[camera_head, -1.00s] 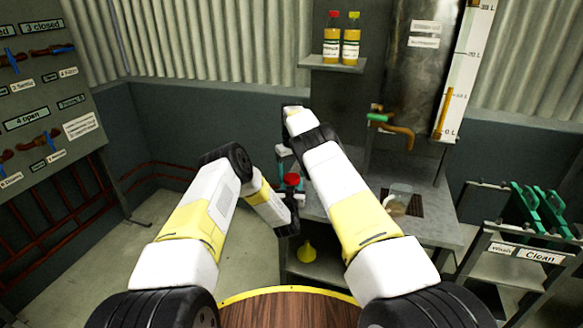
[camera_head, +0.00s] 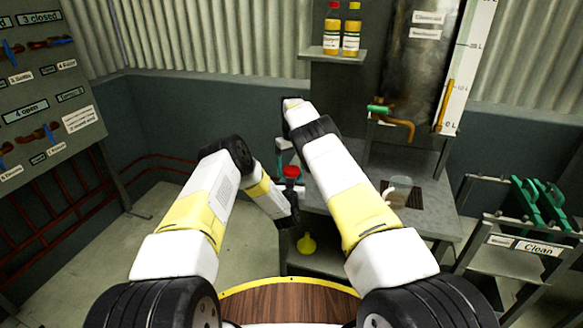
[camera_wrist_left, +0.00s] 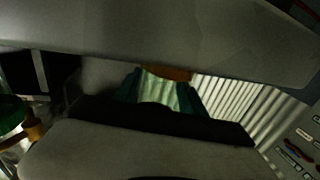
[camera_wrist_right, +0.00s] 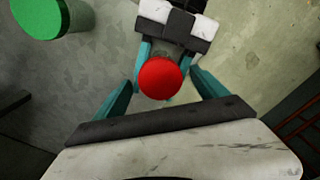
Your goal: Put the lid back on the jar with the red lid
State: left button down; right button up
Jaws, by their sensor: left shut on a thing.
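The red lid (camera_head: 291,172) shows just above the end of my left arm, and in the right wrist view its round top (camera_wrist_right: 160,79) faces the camera. My left gripper (camera_wrist_left: 161,92) is shut, its teal fingers on the sides of the narrow jar body (camera_wrist_right: 177,54) under the lid. I cannot tell whether the lid sits fully on the jar. My right gripper (camera_wrist_right: 166,76) is open above, its fingers spread on both sides of the red lid with gaps. In the head view my right arm hides part of this.
A metal table (camera_head: 432,220) holds a clear beaker (camera_head: 399,192) under a tap (camera_head: 381,110). Two bottles (camera_head: 342,32) stand on a wall shelf, a yellow funnel (camera_head: 306,243) is lower down, and a rack (camera_head: 520,245) is at right.

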notch_tip(320, 180, up, 8)
jog(key=shift+f, duration=0.25)
pick_arm(q)
jog(key=c, duration=0.6)
grip_release()
jog(key=s, duration=0.7)
jog(key=shift+s+a, duration=0.3)
jog(key=shift+s, duration=0.1)
